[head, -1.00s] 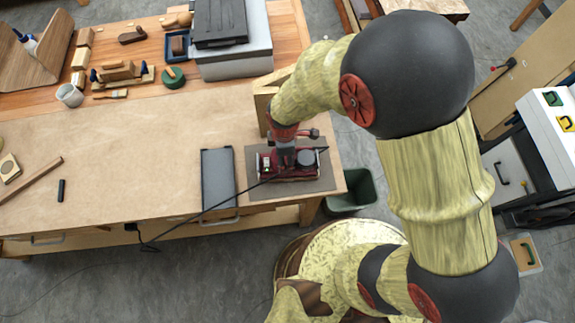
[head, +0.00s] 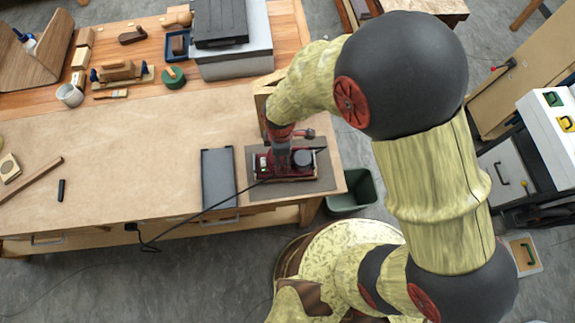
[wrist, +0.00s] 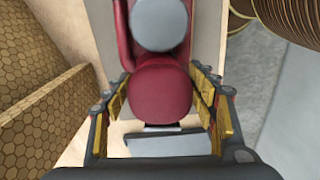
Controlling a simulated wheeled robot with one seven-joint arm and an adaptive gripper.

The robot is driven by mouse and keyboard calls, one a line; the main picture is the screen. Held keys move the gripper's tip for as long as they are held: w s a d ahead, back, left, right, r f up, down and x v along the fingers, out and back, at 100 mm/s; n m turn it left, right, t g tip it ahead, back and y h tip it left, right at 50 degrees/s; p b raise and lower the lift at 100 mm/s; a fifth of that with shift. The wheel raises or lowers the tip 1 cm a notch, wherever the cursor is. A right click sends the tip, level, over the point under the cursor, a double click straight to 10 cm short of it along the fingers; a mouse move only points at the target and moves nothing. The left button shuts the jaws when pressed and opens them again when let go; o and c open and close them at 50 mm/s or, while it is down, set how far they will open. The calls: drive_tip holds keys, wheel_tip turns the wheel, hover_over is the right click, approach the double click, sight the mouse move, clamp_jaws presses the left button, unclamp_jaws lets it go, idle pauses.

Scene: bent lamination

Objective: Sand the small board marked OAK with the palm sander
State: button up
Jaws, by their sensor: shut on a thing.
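The palm sander (head: 303,160) is red with a round grey cap and sits low over the dark grey mat (head: 262,196) at the bench's right end. I cannot tell whether it touches the mat. My gripper (head: 281,152) is shut on it from above. In the wrist view, the sander's red body (wrist: 160,95) lies between the two gold-padded fingers (wrist: 163,108). A black cord runs from the sander to the bench's front edge. No OAK marking is readable, and the sander and gripper hide what lies under them.
A dark grey flat panel (head: 218,180) lies just left of the mat. A wooden upright (head: 262,98) stands close behind my gripper. A green bin (head: 355,190) stands on the floor right of the bench. The bench's middle is mostly clear; hand tools fill its back.

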drive_tip(key=shift+d, duration=0.2)
idle(3.0)
drive_tip(key=shift+d, duration=0.3)
drive_tip(key=shift+w+d, duration=0.2)
drive_tip(key=shift+d, duration=0.5)
drive_tip(key=shift+s+a, duration=0.1)
drive_tip(key=shift+a, duration=1.15)
drive_tip(key=shift+r, duration=0.15)
idle(0.4)
drive_tip(key=shift+r+p, duration=3.1)
drive_tip(key=shift+r, duration=1.35)
